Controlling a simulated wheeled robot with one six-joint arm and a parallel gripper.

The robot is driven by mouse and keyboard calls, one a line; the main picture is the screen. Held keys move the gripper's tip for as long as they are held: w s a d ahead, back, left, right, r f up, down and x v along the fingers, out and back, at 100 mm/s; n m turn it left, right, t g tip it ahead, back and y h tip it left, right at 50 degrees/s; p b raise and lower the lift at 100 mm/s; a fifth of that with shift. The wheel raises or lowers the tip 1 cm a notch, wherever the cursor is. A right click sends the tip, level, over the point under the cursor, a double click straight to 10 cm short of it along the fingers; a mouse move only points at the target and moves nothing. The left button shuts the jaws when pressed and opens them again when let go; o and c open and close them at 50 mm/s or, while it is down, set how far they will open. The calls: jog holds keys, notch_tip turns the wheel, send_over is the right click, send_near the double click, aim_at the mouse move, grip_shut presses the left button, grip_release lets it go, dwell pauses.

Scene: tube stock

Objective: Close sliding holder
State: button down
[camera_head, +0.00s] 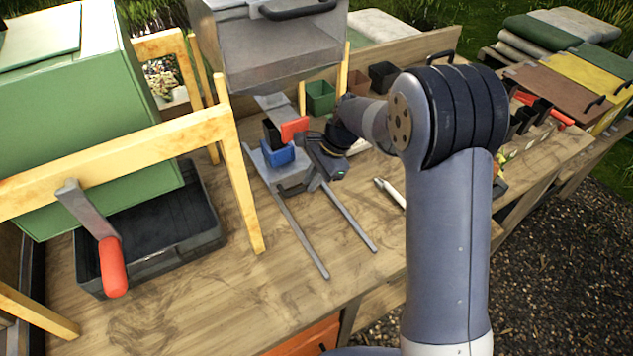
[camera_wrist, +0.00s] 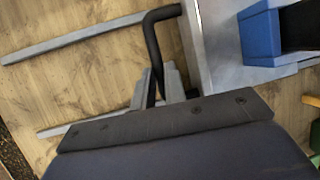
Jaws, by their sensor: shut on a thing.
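The sliding holder is a grey metal plate (camera_head: 258,162) on two long grey rails (camera_head: 303,240) that run along the bench toward the front. It carries a blue block (camera_head: 277,154) and a black container (camera_head: 271,132). In the wrist view the plate (camera_wrist: 216,45) is at the upper right, with the blue block (camera_wrist: 261,38) on it. A black bent handle (camera_wrist: 153,45) stands off the plate's front edge. My gripper (camera_wrist: 160,85) is shut on this handle between its grey fingers. My gripper (camera_head: 303,183) is partly hidden by its own wrist in the head view.
A grey cabinet (camera_head: 270,50) stands behind the holder. A green box (camera_head: 90,130) on a wooden frame (camera_head: 245,190) is to the left, above a black tray (camera_head: 160,235). A red-handled trowel (camera_head: 112,265) hangs there. A white tool (camera_head: 388,192) lies right of the rails.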

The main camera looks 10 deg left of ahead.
jog(key=shift+w+a+r, duration=0.1)
jog(key=shift+w, duration=0.1)
jog(key=c, duration=1.5)
grip_release()
jog(key=shift+o, duration=0.2)
jog(key=v, duration=1)
jog(key=shift+r+b, duration=0.3)
jog(key=shift+b, duration=0.15)
jog(key=shift+f, duration=0.1)
jog(key=p+x, duration=0.1)
jog(key=x, duration=0.9)
jog(key=shift+s+f, duration=0.1)
jog(key=shift+f, duration=0.3)
jog(key=shift+s+d+r, duration=0.1)
jog(key=shift+s+d, duration=0.15)
